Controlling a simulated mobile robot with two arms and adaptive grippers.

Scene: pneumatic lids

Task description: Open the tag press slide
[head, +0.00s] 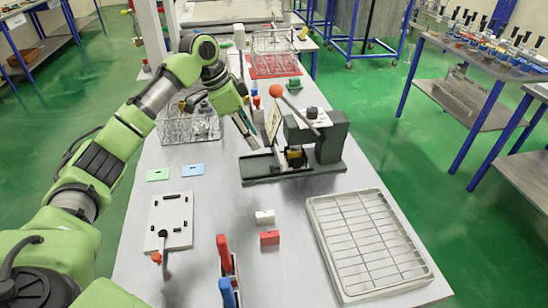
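The tag press (331,143) stands on the grey table, a dark grey frame on a long base. Its lever ends in an orange ball (275,91) pointing up and to the left. A flat tray-like part, which looks like the slide (259,166), lies at the left end of the base. My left gripper (251,137) reaches down just above and behind that left end, fingers pointing down. Whether it touches the press, and whether its fingers are apart, I cannot tell. My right gripper is not in view.
A wire rack tray (372,245) lies at the front right. A white plate with a lever (170,221) is at the left. Red and blue handled tools (224,255), a white block (265,217) and a red block (270,238) lie in front. A wire basket (188,127) stands behind my arm.

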